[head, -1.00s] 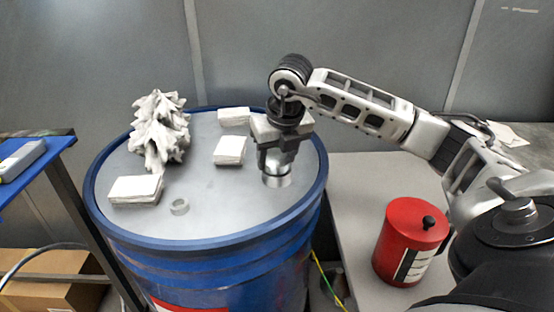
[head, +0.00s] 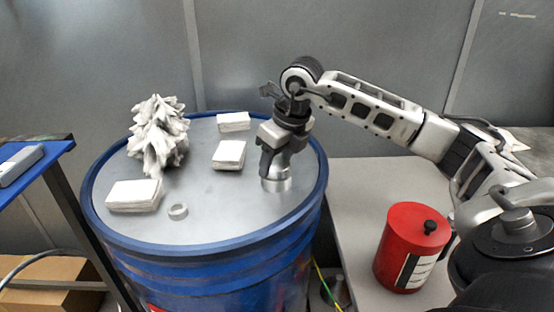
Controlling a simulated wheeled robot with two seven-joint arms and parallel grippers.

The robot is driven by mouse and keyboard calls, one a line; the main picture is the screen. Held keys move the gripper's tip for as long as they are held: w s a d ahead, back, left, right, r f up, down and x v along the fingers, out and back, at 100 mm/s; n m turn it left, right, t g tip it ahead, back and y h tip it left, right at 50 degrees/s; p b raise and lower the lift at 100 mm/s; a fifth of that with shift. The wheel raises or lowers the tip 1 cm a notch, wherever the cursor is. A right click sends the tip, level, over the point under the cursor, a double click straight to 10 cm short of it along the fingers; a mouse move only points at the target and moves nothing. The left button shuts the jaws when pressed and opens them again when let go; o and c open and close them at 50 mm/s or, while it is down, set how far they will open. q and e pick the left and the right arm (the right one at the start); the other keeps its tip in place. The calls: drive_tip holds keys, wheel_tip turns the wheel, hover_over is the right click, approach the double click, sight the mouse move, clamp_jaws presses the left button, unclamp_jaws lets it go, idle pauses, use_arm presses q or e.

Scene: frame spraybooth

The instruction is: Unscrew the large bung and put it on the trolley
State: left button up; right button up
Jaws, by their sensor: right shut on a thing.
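The large bung (head: 276,184) is a silvery round cap on the right part of the blue drum's grey lid (head: 225,205). My right gripper (head: 276,168) points down over it and is shut on it. The fingers hide its upper part. The bung is at the lid surface; I cannot tell how far it is unscrewed. A smaller metal ring-like bung (head: 178,211) is at the front left of the lid. The trolley is not clearly identifiable; a blue-topped stand (head: 40,165) is at the left edge. My left gripper is not in view.
A red can (head: 410,248) stands on a grey surface (head: 360,190) at the right. A grey device (head: 18,165) lies on the blue top. A cardboard box (head: 55,283) is below.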

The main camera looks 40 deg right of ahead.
drive_tip(key=n+y, duration=0.1)
drive_tip(key=n, duration=0.3)
drive_tip(key=shift+y, duration=0.3)
drive_tip(key=n+p, duration=0.1)
drive_tip(key=n, duration=0.2)
drive_tip(key=shift+w+r+n+g+y, duration=0.1)
drive_tip(key=shift+r+n+g+y, duration=0.05)
drive_tip(key=shift+n+g+y, duration=0.25)
drive_tip(key=shift+n, duration=0.6)
drive_tip(key=shift+n+g+y+p, duration=0.35)
drive_tip(key=shift+n+p, duration=0.3)
drive_tip(key=shift+n, duration=0.25)
drive_tip(key=n+g, duration=0.1)
drive_tip(key=n, duration=0.1)
drive_tip(key=shift+n, duration=0.4)
